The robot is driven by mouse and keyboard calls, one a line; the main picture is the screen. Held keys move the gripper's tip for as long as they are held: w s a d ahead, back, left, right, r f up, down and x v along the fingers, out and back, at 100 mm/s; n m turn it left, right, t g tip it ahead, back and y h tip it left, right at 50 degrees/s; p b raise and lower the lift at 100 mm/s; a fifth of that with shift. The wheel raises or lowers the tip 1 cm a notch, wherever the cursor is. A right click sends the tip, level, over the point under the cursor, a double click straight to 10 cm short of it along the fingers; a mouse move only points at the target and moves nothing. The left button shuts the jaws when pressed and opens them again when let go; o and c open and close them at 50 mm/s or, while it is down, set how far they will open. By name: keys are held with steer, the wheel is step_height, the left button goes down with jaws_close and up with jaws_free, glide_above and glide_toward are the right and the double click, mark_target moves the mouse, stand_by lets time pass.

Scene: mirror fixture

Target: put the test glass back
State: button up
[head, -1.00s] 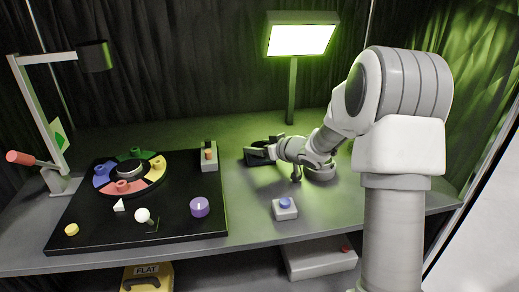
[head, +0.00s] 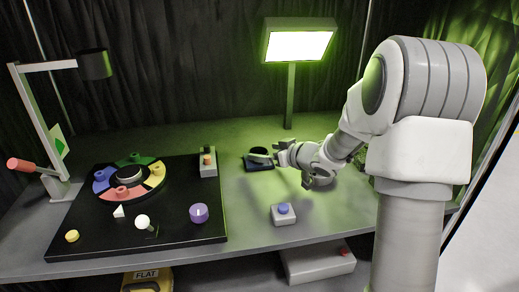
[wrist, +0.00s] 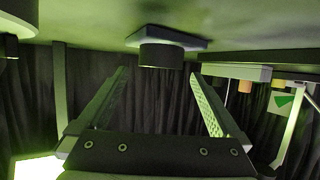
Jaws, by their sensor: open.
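A short dark round piece on a dark square base (head: 258,162) stands on the table, right of the black board. I cannot tell whether the test glass is in it; no clear glass shows elsewhere. My gripper (head: 268,156) is low beside this piece, reaching in from the right. In the wrist view, which is upside down, the dark round piece (wrist: 161,56) shows beyond my spread fingertips (wrist: 158,72). The fingers are open and nothing is visible between them.
A black board (head: 105,232) at left carries a coloured ring (head: 100,175), a purple cylinder (head: 199,213) and small pieces. A grey box with a blue button (head: 284,214) is in front. A lit panel (head: 297,46) stands behind; a lamp arm (head: 45,63) at far left.

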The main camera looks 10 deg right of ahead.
steer(key=p+v, duration=0.1)
steer(key=v, duration=0.6)
steer(key=shift+s+d, duration=0.1)
steer(key=shift+s, duration=0.05)
steer(key=shift+r, duration=0.15)
